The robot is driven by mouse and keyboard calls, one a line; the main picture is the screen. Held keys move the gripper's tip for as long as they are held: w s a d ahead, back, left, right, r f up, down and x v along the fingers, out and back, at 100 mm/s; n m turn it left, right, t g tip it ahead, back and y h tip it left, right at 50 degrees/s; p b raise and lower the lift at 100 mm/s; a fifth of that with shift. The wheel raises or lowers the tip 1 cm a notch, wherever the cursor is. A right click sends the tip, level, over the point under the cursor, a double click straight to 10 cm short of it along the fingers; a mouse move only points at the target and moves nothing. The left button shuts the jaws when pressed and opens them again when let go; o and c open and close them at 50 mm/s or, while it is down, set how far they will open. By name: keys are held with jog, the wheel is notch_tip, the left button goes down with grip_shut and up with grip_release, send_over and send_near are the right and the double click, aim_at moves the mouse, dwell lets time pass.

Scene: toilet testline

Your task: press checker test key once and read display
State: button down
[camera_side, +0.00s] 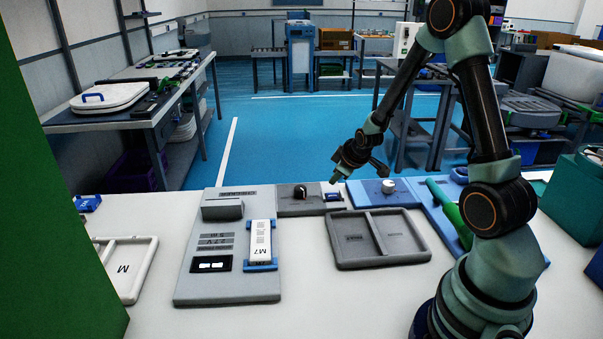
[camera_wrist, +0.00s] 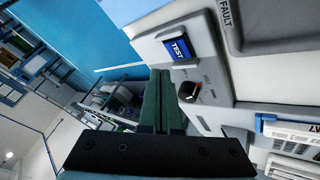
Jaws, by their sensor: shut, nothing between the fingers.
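The blue TEST key (camera_wrist: 179,49) sits in a pale raised frame on the grey checker panel (camera_side: 285,209). In the side view the key (camera_side: 334,198) is at the panel's right end, next to a dark knob (camera_side: 299,191). My gripper (camera_side: 335,181) is shut and empty, its tips just above or behind the key; the exact gap is unclear. In the wrist view the shut fingers (camera_wrist: 160,72) point toward the panel's edge, beside the key and the knob (camera_wrist: 188,91). A dark display (camera_side: 211,264) with bright marks is on the large grey unit; its reading is too small to tell.
A white M7 module (camera_side: 260,239) sits in a blue holder on the grey unit. A grey two-compartment tray (camera_side: 340,256) lies right of it. A blue base with a white knob (camera_side: 388,186) and a green cylinder (camera_side: 445,208) are further right. A white M tray (camera_side: 146,267) is left.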

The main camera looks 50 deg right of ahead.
aim_at(331, 193)
jog(key=shift+f, duration=1.1)
jog(key=shift+f, duration=0.1)
dwell(1.2)
jog(key=shift+d+f, duration=0.1)
jog(key=shift+f, duration=0.25)
jog(key=shift+f, duration=0.35)
dwell(0.8)
jog(key=shift+r, duration=0.8)
jog(key=shift+r, duration=2.5)
